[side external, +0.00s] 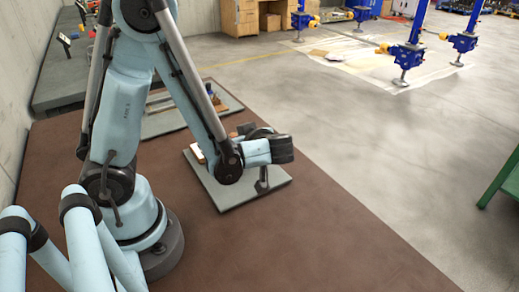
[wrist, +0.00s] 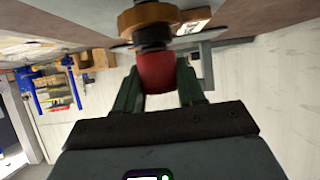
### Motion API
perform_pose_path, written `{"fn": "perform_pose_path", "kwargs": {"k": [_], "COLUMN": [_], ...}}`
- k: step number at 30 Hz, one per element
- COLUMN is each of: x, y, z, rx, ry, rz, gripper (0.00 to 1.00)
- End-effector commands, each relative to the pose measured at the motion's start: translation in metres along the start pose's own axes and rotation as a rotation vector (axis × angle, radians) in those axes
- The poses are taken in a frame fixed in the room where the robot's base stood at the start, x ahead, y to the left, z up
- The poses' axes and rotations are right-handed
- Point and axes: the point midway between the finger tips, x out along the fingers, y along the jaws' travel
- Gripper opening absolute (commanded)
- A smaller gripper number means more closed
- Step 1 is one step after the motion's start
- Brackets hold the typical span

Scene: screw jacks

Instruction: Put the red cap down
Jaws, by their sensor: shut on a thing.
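The red cap (wrist: 157,72) shows in the wrist view between the two dark green fingers of my gripper (wrist: 158,88). My gripper is shut on it. A dark shaft with an orange-brown ring (wrist: 150,18) lies directly beyond the cap in that view. I cannot tell whether the cap touches the shaft. In the side view the end of my arm is low over a grey plate (side external: 235,197) on the brown floor. The red cap cannot be made out there, as my arm hides much of that area.
A white-and-wood item (side external: 197,152) lies at the plate's left edge. Another grey plate (side external: 165,122) with small items lies behind. Blue screw jacks (side external: 405,55) stand at the back right, and a green frame (side external: 503,180) at the right edge. The grey floor between is clear.

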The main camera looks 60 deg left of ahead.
Motion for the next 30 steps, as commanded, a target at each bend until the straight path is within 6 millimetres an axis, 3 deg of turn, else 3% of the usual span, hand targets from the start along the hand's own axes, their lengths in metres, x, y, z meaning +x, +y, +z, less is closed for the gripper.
{"fn": "perform_pose_path", "kwargs": {"k": [5,6,10,21,30], "x": [0.001,0.001,0.001,0.002,-0.044], "y": [0.000,0.000,0.000,0.000,0.001], "z": [0.002,0.002,0.002,0.004,0.004], "rx": [0.000,0.000,0.000,0.000,0.003], "ry": [0.000,0.000,0.000,0.000,-0.001], "rz": [0.000,0.000,0.000,0.000,0.005], "gripper": [0.11,0.44,0.64,0.65,0.65]}}
